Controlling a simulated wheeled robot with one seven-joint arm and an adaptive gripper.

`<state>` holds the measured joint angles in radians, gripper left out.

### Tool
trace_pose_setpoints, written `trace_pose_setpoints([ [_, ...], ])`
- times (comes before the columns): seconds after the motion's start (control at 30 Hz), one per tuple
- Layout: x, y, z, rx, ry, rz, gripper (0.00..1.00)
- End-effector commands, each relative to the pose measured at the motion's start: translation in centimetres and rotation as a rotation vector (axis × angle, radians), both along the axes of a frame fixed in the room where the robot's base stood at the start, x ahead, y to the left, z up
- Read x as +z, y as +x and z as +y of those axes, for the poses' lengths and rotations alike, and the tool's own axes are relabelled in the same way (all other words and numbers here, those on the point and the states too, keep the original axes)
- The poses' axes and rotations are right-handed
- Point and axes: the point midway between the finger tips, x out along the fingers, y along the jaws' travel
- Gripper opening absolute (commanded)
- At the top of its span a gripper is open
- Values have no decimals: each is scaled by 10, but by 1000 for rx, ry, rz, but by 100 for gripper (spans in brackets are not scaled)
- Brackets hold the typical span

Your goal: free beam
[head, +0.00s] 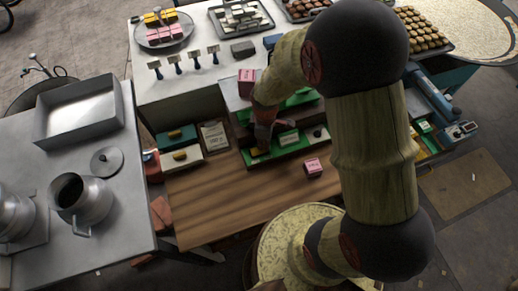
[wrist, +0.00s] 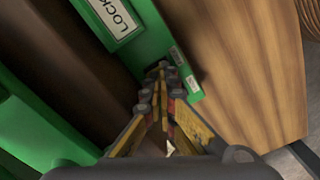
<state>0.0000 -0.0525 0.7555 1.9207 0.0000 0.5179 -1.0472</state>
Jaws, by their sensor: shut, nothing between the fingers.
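A long green beam (head: 308,138) lies along the back of the wooden table. It bears a white label, which reads "LOCK" in the wrist view (wrist: 113,17). My gripper (head: 262,145) reaches down at the left part of this beam and hides some of it. In the wrist view my gripper (wrist: 160,72) is shut with nothing between its fingers. Its fingertips are right beside the green beam's end; I cannot tell whether they touch it. A second green bar (wrist: 30,130) shows at the lower left, with a dark brown gap between.
The wooden tabletop (head: 215,205) is mostly clear. A pink box (head: 313,167) sits on it, and another pink box (head: 246,82) stands behind my gripper. A grey table (head: 125,200) with a metal tray (head: 80,112) and jugs is at left. My arm hides the right side.

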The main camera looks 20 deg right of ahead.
Motion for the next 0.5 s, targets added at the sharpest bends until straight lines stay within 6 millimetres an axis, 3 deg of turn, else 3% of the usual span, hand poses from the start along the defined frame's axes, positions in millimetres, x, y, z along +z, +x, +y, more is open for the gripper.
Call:
trace_pose_setpoints([
  [0.27, -2, 0, 0, 0, 0, 0, 0],
  [0.5, 12, 0, 0, 0, 0, 0, 0],
])
